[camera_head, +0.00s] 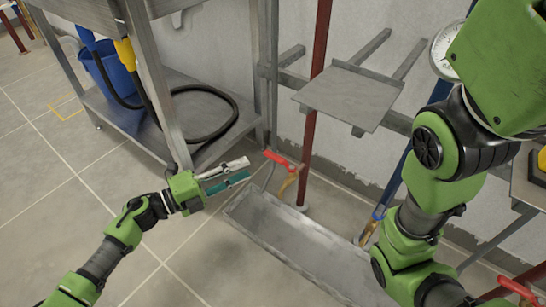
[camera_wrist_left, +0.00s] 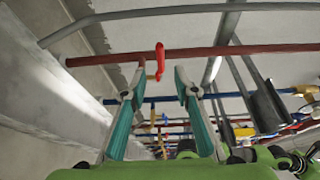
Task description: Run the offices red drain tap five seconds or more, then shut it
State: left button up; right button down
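A red lever tap (camera_head: 277,159) with a brass body sits low beside a red vertical pipe (camera_head: 310,130), above a long grey metal trough. My left gripper (camera_head: 246,168) is just left of the red lever, its fingers pointing at it, apart from it. In the left wrist view the fingers (camera_wrist_left: 158,80) are spread and empty, and the red lever (camera_wrist_left: 160,60) shows beyond and between the tips. I see no water flow. A second red lever (camera_head: 521,290) is at the lower right. No office label is readable. My right arm fills the right side; its gripper is out of view.
The trough (camera_head: 240,215) lies on the floor below the tap. A steel bench (camera_head: 120,110) with a coiled black hose (camera_head: 215,125) and blue bucket (camera_head: 108,72) stands left. A grey shelf (camera_head: 350,95) projects above. Tiled floor is free at lower left.

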aim_at(269, 158)
pick_arm(q)
jog(key=b+x, duration=0.3)
jog(key=x, duration=0.6)
jog(key=shift+w+d+b, duration=0.1)
jog(key=shift+d+b, duration=0.15)
jog(key=shift+b, duration=0.1)
jog(key=shift+w+d, duration=0.2)
jog(key=shift+d, duration=0.2)
grip_shut()
